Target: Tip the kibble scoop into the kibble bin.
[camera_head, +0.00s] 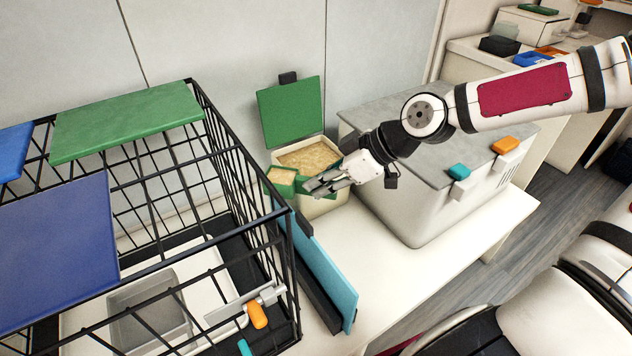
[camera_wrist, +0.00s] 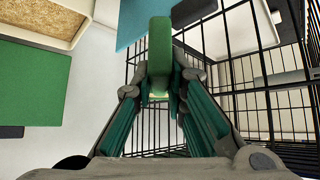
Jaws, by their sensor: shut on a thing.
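The green kibble scoop (camera_head: 283,188) looks level and holds kibble, overlapping the bin's front left corner in the head view. My gripper (camera_head: 318,186) is shut on the scoop's handle, partly hiding it. In the wrist view the green scoop (camera_wrist: 160,50) sits between my fingertips (camera_wrist: 160,85), with the kibble bin (camera_wrist: 45,20) apart at the upper left. Its exact height above the bin is unclear.
A black wire cage (camera_head: 240,150) stands close on the left, with green and blue panels on top. A teal panel (camera_head: 325,270) leans at its side. A large grey-topped box (camera_head: 415,215) with teal and orange clips stands right of the bin.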

